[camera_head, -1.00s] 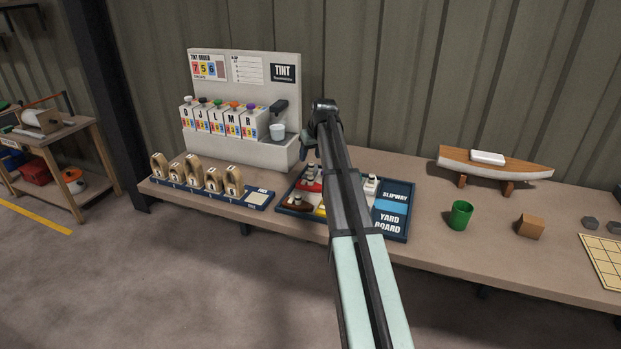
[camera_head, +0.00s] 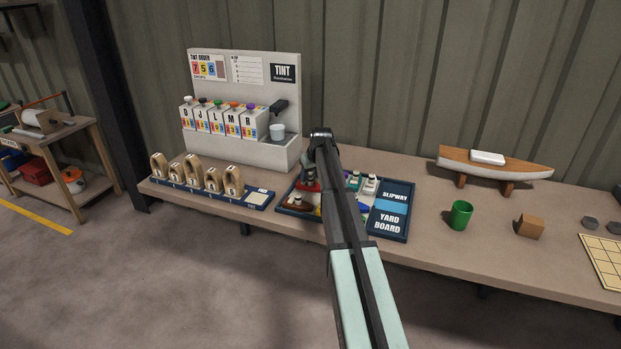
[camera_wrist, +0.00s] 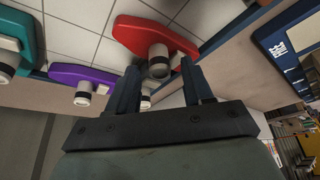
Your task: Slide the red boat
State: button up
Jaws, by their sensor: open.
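The red boat (camera_wrist: 150,36) lies on the yard board at the top middle of the wrist view, with a pale round post standing on it. In the head view the red boat (camera_head: 309,186) shows just left of my arm, partly covered. My gripper (camera_wrist: 192,68) is open, its two dark fingers pointing at the red boat's post; whether they touch it I cannot tell. In the head view my gripper (camera_head: 310,168) is low over the left part of the yard board (camera_head: 390,222). The blue slipway strip (camera_head: 391,207) is at the board's right.
A purple boat (camera_wrist: 85,76) and a teal boat (camera_wrist: 18,40) lie beside the red one. A brown boat (camera_head: 298,204) sits at the board's front left.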

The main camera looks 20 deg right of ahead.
jog(key=shift+x, duration=0.85)
jog(key=shift+c, duration=0.4)
grip_shut()
